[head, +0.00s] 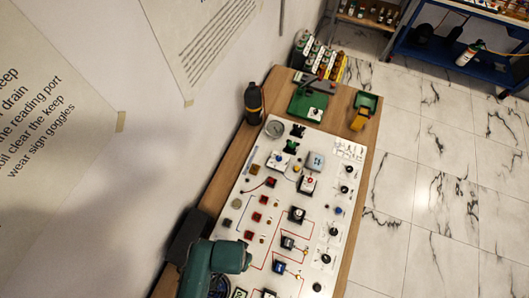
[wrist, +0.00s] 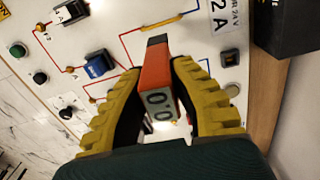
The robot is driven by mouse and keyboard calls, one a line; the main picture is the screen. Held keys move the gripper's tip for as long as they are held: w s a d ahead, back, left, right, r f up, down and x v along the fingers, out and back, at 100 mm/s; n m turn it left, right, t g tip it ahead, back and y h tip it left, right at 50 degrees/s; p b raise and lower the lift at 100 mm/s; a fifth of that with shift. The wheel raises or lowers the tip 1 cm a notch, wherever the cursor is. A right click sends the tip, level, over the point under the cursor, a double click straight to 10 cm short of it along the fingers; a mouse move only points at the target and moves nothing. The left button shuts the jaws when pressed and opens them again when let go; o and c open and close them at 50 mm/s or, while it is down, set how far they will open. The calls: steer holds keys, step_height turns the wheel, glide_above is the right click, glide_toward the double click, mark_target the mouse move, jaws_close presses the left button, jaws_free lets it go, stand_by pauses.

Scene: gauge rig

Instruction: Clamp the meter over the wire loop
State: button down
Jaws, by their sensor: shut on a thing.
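The meter (wrist: 158,75) is a red-orange block with a dark end and a display reading 0.0. It sits between the two yellow ribbed fingers of my gripper (wrist: 155,68) in the wrist view, and the gripper is shut on it. The meter's dark end points toward the white panel (wrist: 205,50). A short yellow piece (wrist: 165,22) lies on the panel just past that end, apart from it in the picture. I cannot tell whether this is the wire loop. In the head view my gripper and the meter do not show; only my green arm is at the bottom.
The panel (head: 233,198) carries switches, knobs and red printed lines on a wooden bench (head: 365,140). A blue switch (wrist: 98,65) is left of my gripper in the wrist view. A black box (wrist: 285,25) stands at right. A green tray (head: 299,104) and dark bottle (head: 253,100) are farther back.

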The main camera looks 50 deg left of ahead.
steer(key=shift+s+d+r+n, duration=0.1)
steer(key=shift+s+n, duration=0.05)
steer(key=shift+s, duration=0.3)
steer(key=shift+s+d+r+n, duration=0.1)
steer(key=shift+s+n, duration=0.05)
steer(key=shift+s, duration=0.3)
steer(key=shift+s, duration=0.1)
steer(key=shift+f+b, duration=1.95)
steer(key=shift+f, duration=2.15)
steer(key=shift+r, duration=0.1)
step_height(320, 180, up, 7)
steer(key=p, duration=0.4)
steer(key=shift+d, duration=0.1)
